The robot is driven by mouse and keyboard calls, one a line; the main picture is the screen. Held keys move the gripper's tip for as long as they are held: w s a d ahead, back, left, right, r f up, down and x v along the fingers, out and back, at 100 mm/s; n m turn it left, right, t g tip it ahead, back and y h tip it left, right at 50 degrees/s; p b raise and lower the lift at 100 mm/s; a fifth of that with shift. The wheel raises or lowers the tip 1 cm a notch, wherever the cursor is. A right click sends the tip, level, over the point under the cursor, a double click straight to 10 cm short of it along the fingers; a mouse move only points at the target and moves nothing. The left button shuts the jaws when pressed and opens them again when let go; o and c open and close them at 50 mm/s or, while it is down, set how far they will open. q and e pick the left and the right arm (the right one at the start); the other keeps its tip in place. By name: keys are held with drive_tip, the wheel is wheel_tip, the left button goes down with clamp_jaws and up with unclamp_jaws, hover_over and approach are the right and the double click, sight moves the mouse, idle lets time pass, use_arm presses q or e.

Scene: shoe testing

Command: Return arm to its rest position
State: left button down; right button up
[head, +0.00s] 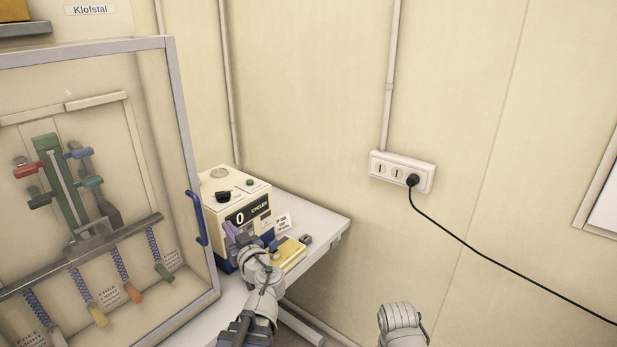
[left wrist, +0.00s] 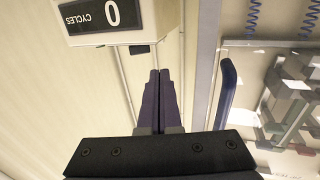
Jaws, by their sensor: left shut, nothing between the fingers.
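My left gripper (head: 230,230) is in front of the cream counter box (head: 236,205), whose display reads 0 CYCLES. In the left wrist view its two purple fingers (left wrist: 159,78) are together and empty. The counter box (left wrist: 95,35) also shows there, upside down at the upper left. In the head view I cannot tell whether the fingers touch the box. My left arm reaches up from the bottom of the picture. A grey link of mine shows at the bottom right, and no right gripper is visible.
A clear-fronted test cabinet (head: 176,110) with a blue handle (head: 197,218) stands left of the gripper. A yellow pad (head: 290,252) and a small sign (head: 283,223) are on the white table (head: 325,222). A wall socket (head: 402,170) holds a plugged black cable. Space right of the table looks clear.

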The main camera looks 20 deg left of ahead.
use_arm(q)
drive_tip(key=s+d+f+m+g+h, duration=0.2)
drive_tip(key=d+f+m+g+h, duration=0.1)
drive_tip(key=d+f, duration=0.4)
drive_tip(key=s+d+f+m+g+h, duration=0.2)
drive_tip(key=s+d+f+g+h, duration=0.1)
drive_tip(key=d+f, duration=0.45)
drive_tip(key=s+d+f+m+g+h, duration=0.2)
drive_tip(key=s+d+f+m+h, duration=0.1)
drive_tip(key=d, duration=0.6)
drive_tip(key=s+d+f+m+g+h, duration=0.3)
drive_tip(key=s+d+m, duration=0.3)
drive_tip(key=s+d, duration=0.2)
drive_tip(key=shift+s+d+f+g+h, duration=0.35)
drive_tip(key=shift+d+f, duration=0.3)
drive_tip(key=shift+d, duration=0.4)
